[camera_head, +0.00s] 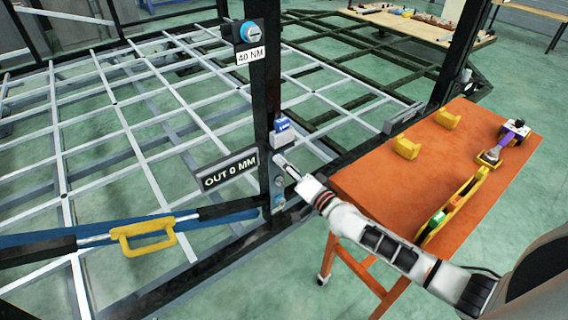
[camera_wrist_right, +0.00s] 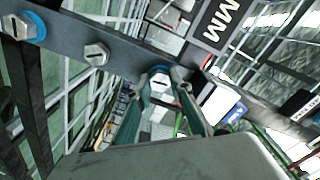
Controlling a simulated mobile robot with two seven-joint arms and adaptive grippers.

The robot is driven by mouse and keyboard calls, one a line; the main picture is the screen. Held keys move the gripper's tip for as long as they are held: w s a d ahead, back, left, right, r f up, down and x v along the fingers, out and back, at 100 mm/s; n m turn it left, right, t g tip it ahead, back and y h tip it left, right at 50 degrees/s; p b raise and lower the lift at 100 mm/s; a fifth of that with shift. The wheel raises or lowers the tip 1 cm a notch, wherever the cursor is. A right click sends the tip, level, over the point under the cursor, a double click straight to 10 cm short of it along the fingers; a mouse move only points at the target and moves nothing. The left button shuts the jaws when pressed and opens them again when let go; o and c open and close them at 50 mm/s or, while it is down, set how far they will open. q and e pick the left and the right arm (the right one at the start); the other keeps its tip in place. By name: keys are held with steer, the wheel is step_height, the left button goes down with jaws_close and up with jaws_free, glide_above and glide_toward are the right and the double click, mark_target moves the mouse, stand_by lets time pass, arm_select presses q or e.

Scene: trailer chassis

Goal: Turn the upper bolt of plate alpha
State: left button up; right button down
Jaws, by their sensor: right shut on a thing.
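A dark post (camera_head: 262,90) carries a plate with a column of bolts near its foot. The plate (camera_wrist_right: 125,55) shows in the right wrist view with three hex bolts. My right gripper (camera_head: 283,163) reaches the upper part of it from the right. In the right wrist view its fingers (camera_wrist_right: 161,84) are shut on the upper bolt (camera_wrist_right: 159,82), which has a blue ring. The middle bolt (camera_wrist_right: 97,53) is plain, and the lower bolt (camera_wrist_right: 27,27) has a blue ring. In the head view the gripper hides the upper bolt. My left gripper is out of view.
An "OUT 0 MM" sign (camera_head: 229,169) sits left of the plate, and a small blue-and-white block (camera_head: 281,130) is just above. A "40 NM" label (camera_head: 250,56) is higher up. An orange table (camera_head: 375,185) stands right; a strap with a yellow handle (camera_head: 147,237) crosses lower left.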

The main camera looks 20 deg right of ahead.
steer(key=shift+s+f+m+b, duration=0.15)
steer(key=shift+m+b, duration=0.65)
steer(key=shift+m, duration=6.9)
steer(key=shift+f+m+b, duration=0.1)
steer(key=shift+m+b, duration=0.65)
steer(key=shift+m, duration=6.95)
